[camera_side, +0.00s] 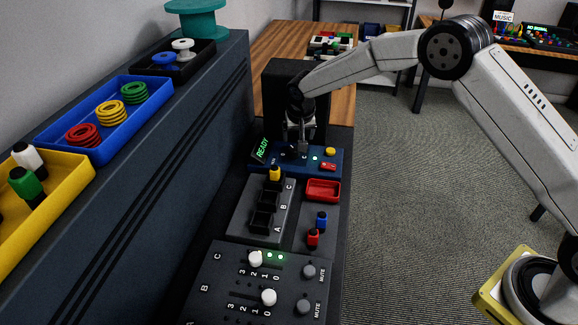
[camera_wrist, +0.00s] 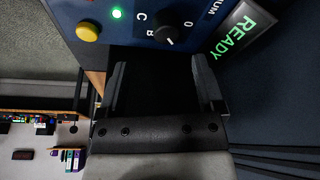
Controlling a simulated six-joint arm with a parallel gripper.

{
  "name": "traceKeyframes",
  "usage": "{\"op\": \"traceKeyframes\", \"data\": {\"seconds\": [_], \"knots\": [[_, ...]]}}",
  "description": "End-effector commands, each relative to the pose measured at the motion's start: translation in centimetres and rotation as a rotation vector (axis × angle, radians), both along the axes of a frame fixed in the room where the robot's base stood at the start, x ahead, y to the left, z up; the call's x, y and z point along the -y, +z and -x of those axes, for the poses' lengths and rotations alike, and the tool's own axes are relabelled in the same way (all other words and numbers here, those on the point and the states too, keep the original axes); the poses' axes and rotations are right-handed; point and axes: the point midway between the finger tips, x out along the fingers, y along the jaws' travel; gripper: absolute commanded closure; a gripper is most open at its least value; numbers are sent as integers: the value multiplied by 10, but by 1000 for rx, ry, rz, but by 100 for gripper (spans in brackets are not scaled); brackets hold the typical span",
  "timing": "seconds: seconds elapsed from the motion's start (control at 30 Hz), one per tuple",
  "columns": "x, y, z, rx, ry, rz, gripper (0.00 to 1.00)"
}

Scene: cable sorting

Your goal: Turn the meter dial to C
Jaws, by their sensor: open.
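The blue meter box (camera_side: 300,168) has a lit green READY display (camera_side: 262,149), which also shows in the wrist view (camera_wrist: 243,33). Its black dial (camera_wrist: 174,36) carries a white mark, with 0, B and C lettered around it. The mark sits on the dial's lower left side, near B; its exact setting is hard to tell. My gripper (camera_side: 298,143) is over the box in the side view and hides the dial. In the wrist view my gripper (camera_wrist: 162,78) is open, its two dark fingers apart and nothing between them, with the dial just beyond the tips.
On the box are a yellow button (camera_side: 330,151), a red switch (camera_side: 327,166) and a green light (camera_side: 315,158). A slotted grey block (camera_side: 248,213), a red tray (camera_side: 323,190) and a slider panel (camera_side: 230,282) lie in front. A tall dark cabinet (camera_side: 180,130) stands left.

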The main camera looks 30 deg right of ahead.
Motion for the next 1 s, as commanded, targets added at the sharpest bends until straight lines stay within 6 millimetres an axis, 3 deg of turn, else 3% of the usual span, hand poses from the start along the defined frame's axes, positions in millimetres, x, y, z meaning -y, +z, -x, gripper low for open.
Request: {"op": "traceKeyframes", "data": {"seconds": [0.5,1.0], "knots": [[18,-5,-1,-118,463,-28,14],[29,-2,-6,-93,953,-79,14]]}}
